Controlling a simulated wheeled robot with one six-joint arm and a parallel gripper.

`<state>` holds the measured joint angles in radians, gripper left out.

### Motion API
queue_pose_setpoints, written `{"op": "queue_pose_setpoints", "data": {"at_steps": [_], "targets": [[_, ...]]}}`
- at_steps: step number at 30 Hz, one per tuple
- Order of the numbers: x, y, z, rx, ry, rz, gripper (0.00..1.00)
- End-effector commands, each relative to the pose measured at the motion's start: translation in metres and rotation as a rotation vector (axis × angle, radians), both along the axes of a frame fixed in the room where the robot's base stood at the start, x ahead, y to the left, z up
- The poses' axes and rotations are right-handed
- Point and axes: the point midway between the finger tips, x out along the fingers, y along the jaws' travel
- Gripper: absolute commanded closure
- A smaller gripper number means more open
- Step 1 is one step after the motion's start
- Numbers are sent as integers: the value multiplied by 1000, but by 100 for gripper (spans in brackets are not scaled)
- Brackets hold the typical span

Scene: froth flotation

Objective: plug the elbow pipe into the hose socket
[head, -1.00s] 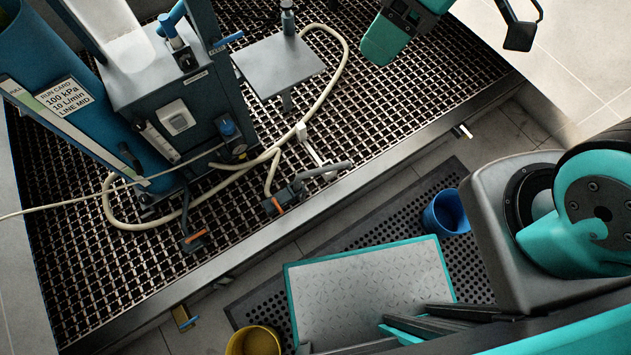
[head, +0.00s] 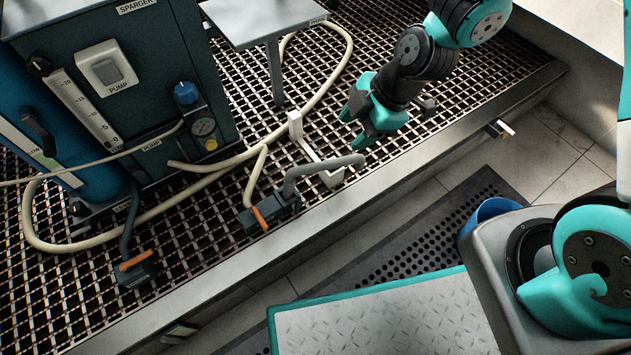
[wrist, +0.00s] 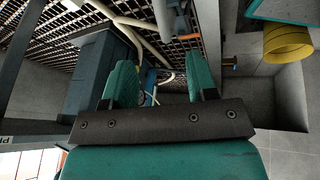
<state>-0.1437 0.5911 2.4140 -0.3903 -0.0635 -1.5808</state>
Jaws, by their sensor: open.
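The grey elbow pipe (head: 322,166) is a bent tube in the head view, with one long arm reaching right beside a white bracket. Its other end comes down at a dark block with an orange band (head: 262,214), which looks like the hose socket; a cream hose runs to it. I cannot tell whether the pipe end is inside the block or only over it. My gripper (head: 355,127) is open and empty, above the grating just beyond the pipe's right end. In the wrist view my two teal fingers (wrist: 158,88) stand apart with nothing between them.
The teal pump cabinet (head: 150,90) stands at the left. A second dark block with an orange band (head: 136,268) sits on the grating (head: 200,235). The white bracket (head: 318,165) and metal table (head: 262,18) are close by. A yellow bucket (wrist: 285,42) shows in the wrist view.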

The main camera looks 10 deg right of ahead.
Motion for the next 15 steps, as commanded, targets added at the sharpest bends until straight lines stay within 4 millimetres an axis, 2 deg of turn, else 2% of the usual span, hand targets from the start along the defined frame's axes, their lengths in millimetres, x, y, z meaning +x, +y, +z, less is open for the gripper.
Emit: {"op": "queue_pose_setpoints", "data": {"at_steps": [1,9,15], "targets": [[1,3,-12,-1,0,4,47],[8,27,-68,0,1,6,47],[13,43,-100,-1,1,3,47]]}}
